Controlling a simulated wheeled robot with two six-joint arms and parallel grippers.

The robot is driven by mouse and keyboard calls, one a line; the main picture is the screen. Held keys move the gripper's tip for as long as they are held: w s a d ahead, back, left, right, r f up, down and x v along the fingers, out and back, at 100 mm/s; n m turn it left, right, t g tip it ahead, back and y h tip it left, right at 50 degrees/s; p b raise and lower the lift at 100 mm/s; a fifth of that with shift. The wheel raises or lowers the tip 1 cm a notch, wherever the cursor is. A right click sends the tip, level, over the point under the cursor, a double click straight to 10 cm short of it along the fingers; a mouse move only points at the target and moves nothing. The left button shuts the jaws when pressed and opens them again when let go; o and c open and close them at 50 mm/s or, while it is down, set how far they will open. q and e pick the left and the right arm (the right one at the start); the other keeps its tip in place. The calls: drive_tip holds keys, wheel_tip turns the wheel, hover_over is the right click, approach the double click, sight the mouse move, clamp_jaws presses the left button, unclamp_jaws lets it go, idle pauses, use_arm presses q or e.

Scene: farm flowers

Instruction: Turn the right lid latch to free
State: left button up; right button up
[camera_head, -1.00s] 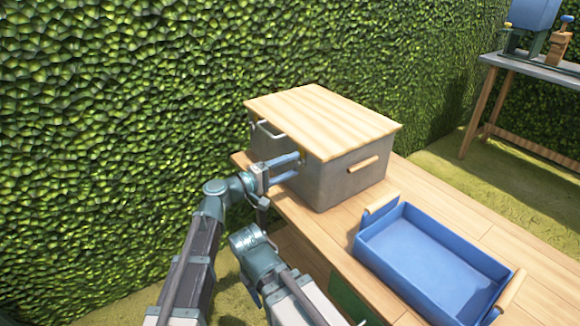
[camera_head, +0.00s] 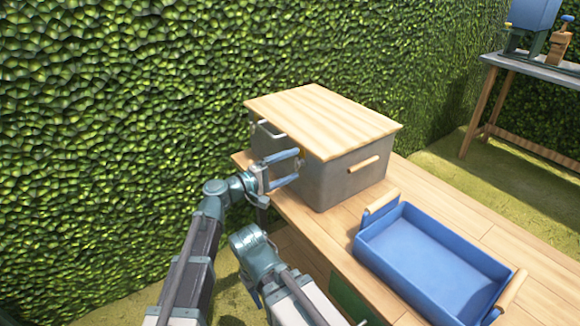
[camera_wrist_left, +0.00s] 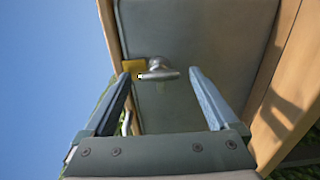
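The grey box (camera_head: 335,180) with a wooden lid (camera_head: 322,118) stands on the wooden table. In the left wrist view the lid edge (camera_wrist_left: 108,32) runs along the left of the grey side wall (camera_wrist_left: 205,30). A metal latch handle (camera_wrist_left: 158,74) sits on that wall beside a small yellow plate (camera_wrist_left: 132,66). My left gripper (camera_head: 298,168) is open at this wall. In the left wrist view its fingertips (camera_wrist_left: 160,76) lie on either side of the latch handle, with gaps visible. My right arm is folded low in front; its fingers cannot be made out.
A blue tray (camera_head: 368,250) with wooden handles stands on the table (camera_head: 475,205), right of the box. A metal handle (camera_head: 270,131) is on the box's left part. A hedge (camera_head: 120,120) stands close behind. Another table (camera_head: 540,68) is at the far right.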

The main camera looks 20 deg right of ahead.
use_arm(q)
drive_tip(key=v, duration=1.3)
drive_tip(key=shift+a, duration=0.4)
drive_tip(key=shift+s, duration=0.15)
drive_tip(key=s+a+f+m+g+y, duration=0.2)
drive_tip(key=s+a+f+y, duration=0.25)
drive_tip(key=f, duration=0.35)
drive_tip(key=s+a+f+m+g+y, duration=0.1)
drive_tip(key=s+a+f+g+y, duration=0.25)
drive_tip(key=f, duration=0.55)
drive_tip(key=s+a+f+y, duration=0.2)
drive_tip(key=a+y, duration=0.1)
drive_tip(key=a, duration=0.2)
drive_tip(key=s+a+f+m+y, duration=0.1)
drive_tip(key=s+a+y, duration=0.15)
drive_tip(key=a, duration=0.25)
drive_tip(key=s+a+f+y, duration=0.2)
drive_tip(key=a+y, duration=0.2)
drive_tip(key=a, duration=0.1)
drive_tip(key=s+d+m, duration=0.4)
drive_tip(key=s+d, duration=0.1)
drive_tip(key=d, duration=0.6)
wheel_tip(320, 180, up, 33)
drive_tip(key=p, duration=3.3)
drive_tip(key=shift+r+g+y, duration=0.2)
drive_tip(key=shift+g+y, duration=0.15)
drive_tip(key=shift+g, duration=0.1)
